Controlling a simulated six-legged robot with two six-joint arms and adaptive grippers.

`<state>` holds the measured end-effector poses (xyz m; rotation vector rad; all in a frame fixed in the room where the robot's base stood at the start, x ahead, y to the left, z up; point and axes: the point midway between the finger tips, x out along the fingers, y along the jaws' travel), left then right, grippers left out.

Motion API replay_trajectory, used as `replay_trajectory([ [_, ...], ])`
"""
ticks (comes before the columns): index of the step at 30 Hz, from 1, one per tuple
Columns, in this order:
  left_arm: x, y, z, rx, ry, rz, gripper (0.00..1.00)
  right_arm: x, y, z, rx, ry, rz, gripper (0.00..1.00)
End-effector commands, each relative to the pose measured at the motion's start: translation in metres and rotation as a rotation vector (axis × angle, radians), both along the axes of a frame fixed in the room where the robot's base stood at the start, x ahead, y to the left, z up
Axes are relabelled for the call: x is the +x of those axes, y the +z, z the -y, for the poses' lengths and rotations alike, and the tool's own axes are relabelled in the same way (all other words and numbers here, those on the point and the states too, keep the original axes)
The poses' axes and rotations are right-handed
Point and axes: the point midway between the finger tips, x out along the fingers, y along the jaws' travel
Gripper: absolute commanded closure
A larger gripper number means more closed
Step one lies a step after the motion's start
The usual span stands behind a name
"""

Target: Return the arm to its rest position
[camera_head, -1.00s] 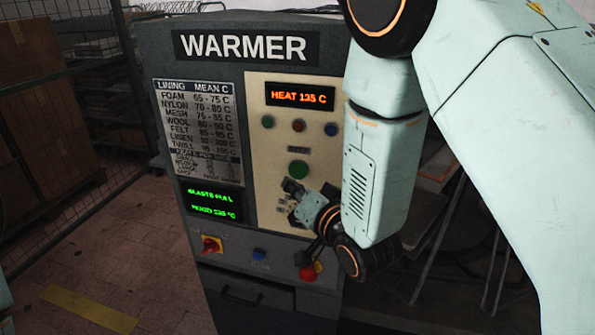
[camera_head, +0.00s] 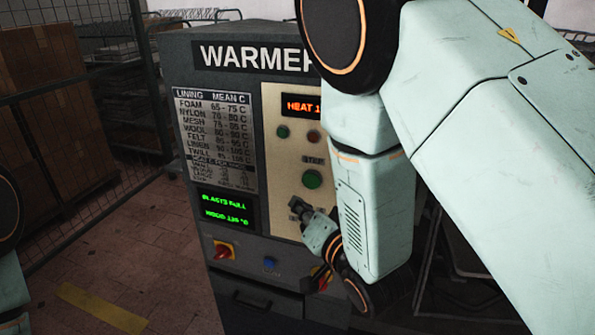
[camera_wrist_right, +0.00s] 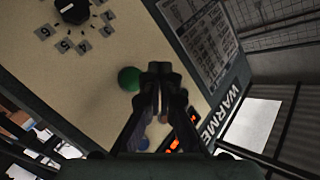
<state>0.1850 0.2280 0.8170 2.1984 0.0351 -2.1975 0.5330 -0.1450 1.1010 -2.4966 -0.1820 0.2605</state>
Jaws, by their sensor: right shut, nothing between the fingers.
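My right gripper (camera_head: 301,207) is shut and empty in front of the cream control panel of the grey WARMER machine (camera_head: 180,120). It also shows in the right wrist view (camera_wrist_right: 160,70), fingers together, with the green button (camera_wrist_right: 128,78) beside the fingertips and a black dial (camera_wrist_right: 72,10) at the top left. In the head view the green button (camera_head: 312,179) is just above the gripper. My right arm covers the right side of the panel and part of the orange heat display (camera_head: 302,106). Part of my left arm shows at the left edge; its gripper is out of view.
A red and yellow switch (camera_head: 223,250) and a blue button (camera_head: 270,263) are on the machine's lower front. A wire fence (camera_head: 110,100) with boxes (camera_head: 45,110) behind stands at the left. The tiled floor at the left is clear, with a yellow stripe (camera_head: 100,308).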

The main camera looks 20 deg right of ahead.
Motion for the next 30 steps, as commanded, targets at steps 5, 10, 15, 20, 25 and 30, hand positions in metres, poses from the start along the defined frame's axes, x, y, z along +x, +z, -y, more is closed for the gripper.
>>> replay_trajectory([
  [5,0.0,0.0,0.0,0.0,0.0,0.0,0.41,-0.001,-0.005,0.001,-0.06,0.005,-0.012,1.0],
  [10,0.0,-0.004,0.0,0.0,0.0,0.0,0.41,-0.025,-0.067,0.021,-0.363,0.031,-0.229,1.0],
  [15,0.0,-0.028,0.0,0.0,0.0,0.0,0.41,-0.083,-0.168,0.046,-0.55,0.103,-0.521,1.0],
  [20,0.0,-0.052,0.0,0.0,0.0,0.0,0.41,-0.15,-0.249,0.063,-0.635,0.197,-0.772,1.0],
  [25,0.0,-0.082,0.0,0.0,0.0,0.0,0.41,-0.234,-0.324,0.074,-0.653,0.3,-1.028,1.0],
  [30,0.0,-0.112,0.0,0.0,0.0,0.0,0.41,-0.309,-0.382,0.08,-0.591,0.34,-1.23,1.0],
])
